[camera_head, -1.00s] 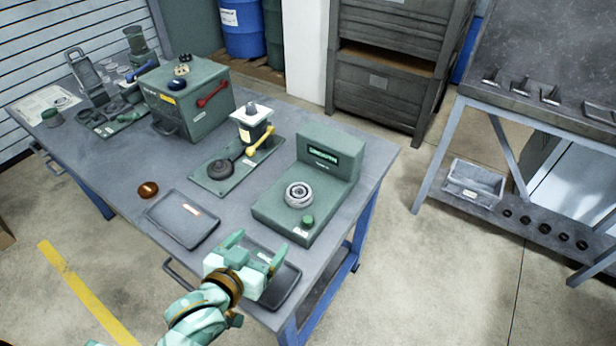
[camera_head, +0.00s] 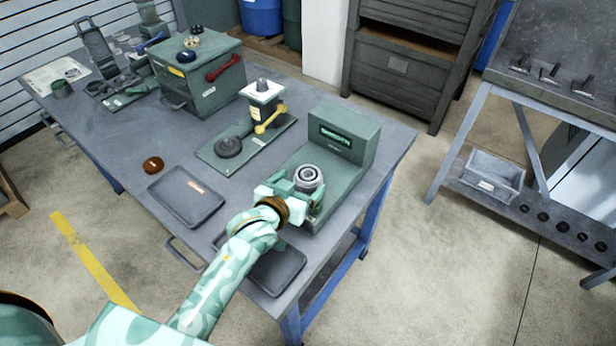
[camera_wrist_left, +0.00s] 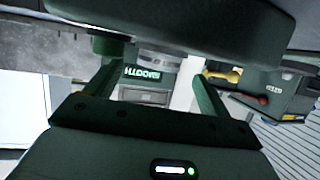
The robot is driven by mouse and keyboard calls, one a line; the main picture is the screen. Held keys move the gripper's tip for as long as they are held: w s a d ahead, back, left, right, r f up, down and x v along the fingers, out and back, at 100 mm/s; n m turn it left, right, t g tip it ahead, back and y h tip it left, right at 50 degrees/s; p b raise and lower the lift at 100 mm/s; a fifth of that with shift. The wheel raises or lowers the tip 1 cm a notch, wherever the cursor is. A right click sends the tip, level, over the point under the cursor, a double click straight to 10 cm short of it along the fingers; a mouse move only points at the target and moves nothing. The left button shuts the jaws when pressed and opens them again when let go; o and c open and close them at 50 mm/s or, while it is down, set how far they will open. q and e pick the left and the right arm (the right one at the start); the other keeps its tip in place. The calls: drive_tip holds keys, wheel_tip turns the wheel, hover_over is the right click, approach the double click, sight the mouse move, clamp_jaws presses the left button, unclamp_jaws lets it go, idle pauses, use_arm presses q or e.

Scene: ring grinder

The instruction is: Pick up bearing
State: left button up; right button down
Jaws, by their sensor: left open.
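The bearing (camera_head: 309,177), a round grey metal ring with a dark centre, sits on the low front part of a green device (camera_head: 338,150) with a small lit display. In the left wrist view the bearing (camera_wrist_left: 160,56) shows near the top, beyond and between the fingers. My left gripper (camera_head: 296,188) is open, close at the bearing's near side, its fingers spread towards it. Whether a finger touches the bearing I cannot tell. My right gripper is in neither view.
Two dark trays lie on the table, one clear (camera_head: 185,194) and one partly under my left arm (camera_head: 282,268). A green press stand (camera_head: 225,155) and a green box (camera_head: 200,80) stand further left. A brown disc (camera_head: 153,164) lies nearby.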

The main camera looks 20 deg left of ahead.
sight(305, 178)
use_arm(q)
drive_tip(key=x, duration=0.3)
drive_tip(key=shift+w+d+b, duration=0.1)
drive_tip(key=shift+w+b, duration=0.15)
drive_tip(key=shift+b, duration=0.1)
drive_tip(key=c, duration=1.2)
drive_tip(key=shift+r, duration=0.15)
